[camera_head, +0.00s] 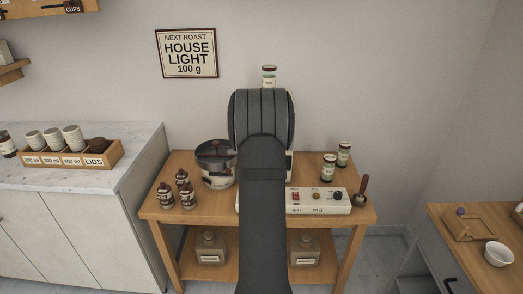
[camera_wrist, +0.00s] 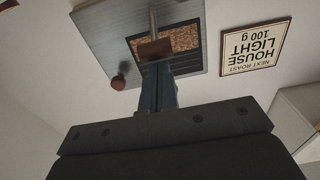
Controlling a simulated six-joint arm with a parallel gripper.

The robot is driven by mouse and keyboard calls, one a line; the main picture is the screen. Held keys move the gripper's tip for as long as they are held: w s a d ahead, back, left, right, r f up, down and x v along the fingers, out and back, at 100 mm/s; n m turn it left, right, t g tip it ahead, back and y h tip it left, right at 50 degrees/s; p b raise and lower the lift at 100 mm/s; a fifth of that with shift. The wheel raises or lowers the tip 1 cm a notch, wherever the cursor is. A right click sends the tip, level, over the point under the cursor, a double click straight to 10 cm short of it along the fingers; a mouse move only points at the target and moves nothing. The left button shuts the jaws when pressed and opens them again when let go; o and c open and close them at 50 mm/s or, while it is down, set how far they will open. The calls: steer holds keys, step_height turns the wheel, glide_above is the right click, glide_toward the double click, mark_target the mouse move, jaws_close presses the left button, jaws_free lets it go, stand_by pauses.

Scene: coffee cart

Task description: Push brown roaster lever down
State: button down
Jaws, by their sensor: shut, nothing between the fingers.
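The roaster shows in the wrist view, where the picture is upside down, as a grey metal panel (camera_wrist: 105,38) with a window of brown beans (camera_wrist: 182,39). A metal rod (camera_wrist: 153,20) with a brown block-shaped handle (camera_wrist: 155,48) crosses the window and looks like the lever. A round brown knob (camera_wrist: 118,83) sits off to the left. My gripper (camera_wrist: 162,66) is shut and empty, its fingertips at the brown handle in the picture. I cannot tell whether they touch. In the head view my arm hides my gripper and most of the roaster.
In the head view, a wooden cart (camera_head: 220,212) carries a dark-rimmed pan (camera_head: 216,165), several small brown jars (camera_head: 182,178), a white control box (camera_head: 319,200) and two labelled jars (camera_head: 328,167). A sign (camera_head: 187,54) hangs on the wall behind.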

steer(key=shift+s+f, duration=0.1)
steer(key=shift+f, duration=0.15)
steer(key=shift+f+t, duration=1)
steer(key=shift+f, duration=1.85)
steer(key=s+f, duration=0.2)
steer(key=s, duration=1)
steer(key=shift+f, duration=0.15)
